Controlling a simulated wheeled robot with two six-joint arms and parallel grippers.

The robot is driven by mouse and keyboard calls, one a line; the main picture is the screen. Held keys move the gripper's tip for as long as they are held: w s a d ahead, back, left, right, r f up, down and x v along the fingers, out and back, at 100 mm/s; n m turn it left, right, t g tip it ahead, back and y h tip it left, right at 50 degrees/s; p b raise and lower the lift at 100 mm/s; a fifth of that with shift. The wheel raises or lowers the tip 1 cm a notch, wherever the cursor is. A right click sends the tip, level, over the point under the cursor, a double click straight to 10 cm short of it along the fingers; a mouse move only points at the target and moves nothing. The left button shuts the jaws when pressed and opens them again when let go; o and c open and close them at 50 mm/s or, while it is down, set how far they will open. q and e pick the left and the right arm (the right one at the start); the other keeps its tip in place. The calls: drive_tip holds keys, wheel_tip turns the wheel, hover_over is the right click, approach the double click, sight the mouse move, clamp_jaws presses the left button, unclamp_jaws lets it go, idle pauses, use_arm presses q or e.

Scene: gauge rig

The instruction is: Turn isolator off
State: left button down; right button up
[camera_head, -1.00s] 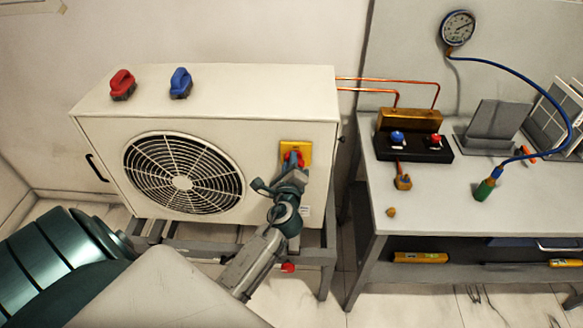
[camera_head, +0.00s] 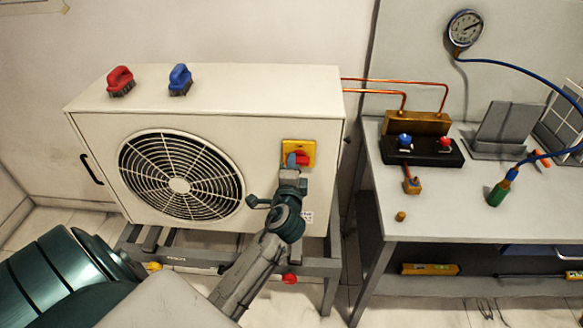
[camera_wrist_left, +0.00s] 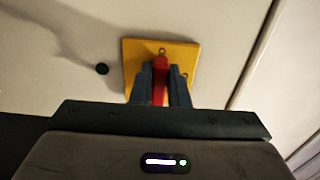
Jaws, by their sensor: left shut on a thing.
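The isolator is a yellow square plate (camera_head: 305,147) with a red handle (camera_head: 303,158), on the right part of the front of the white outdoor unit (camera_head: 270,115). My left gripper (camera_head: 294,165) is at the handle, shut on it. In the left wrist view the two dark fingers stand on either side of the red handle (camera_wrist_left: 159,82), which is upright in that picture, in front of the yellow plate (camera_wrist_left: 183,54). The lower part of the handle is hidden by the gripper. My right gripper is not in view.
To the right, a bench (camera_head: 440,215) carries a manifold block (camera_head: 417,122), a green-handled hose end (camera_head: 499,192) and small brass parts. A gauge (camera_head: 465,27) hangs on the wall.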

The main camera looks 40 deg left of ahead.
use_arm(q)
drive_tip(key=shift+f, duration=0.15)
idle(0.3)
drive_tip(key=c, duration=1.4)
unclamp_jaws()
drive_tip(key=shift+s, duration=0.1)
drive_tip(key=b+v, duration=0.2)
drive_tip(key=v, duration=0.8)
drive_tip(key=shift+s+d, duration=0.2)
drive_tip(key=shift+s, duration=0.15)
